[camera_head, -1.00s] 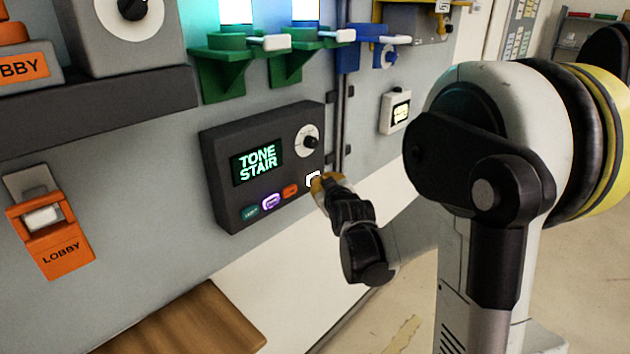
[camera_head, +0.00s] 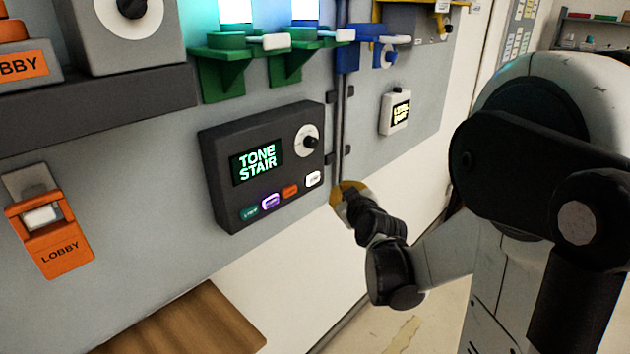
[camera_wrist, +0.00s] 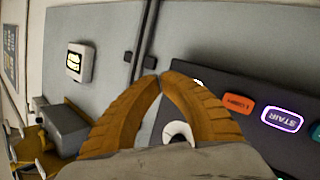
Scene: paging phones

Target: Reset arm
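My gripper (camera_head: 345,190) is just right of the dark control box (camera_head: 217,160), apart from its white button (camera_head: 313,179). In the wrist view my gripper's two tan fingers (camera_wrist: 161,76) meet at the tips, with nothing seen between them. The box's screen (camera_head: 257,162) reads "TONE STAIR". Its buttons are teal, a purple-lit one (camera_head: 271,201), orange and white. In the wrist view the lit button (camera_wrist: 284,116) reads "STAIR", and the fingers partly hide the box.
A dial (camera_head: 307,141) sits on the box. A small pale device (camera_head: 395,112) is on the wall to the right. An orange "LOBBY" unit (camera_head: 50,235) is at left. Green brackets (camera_head: 222,75) jut out above. A wooden surface (camera_head: 185,325) is below. Open floor shows at lower right.

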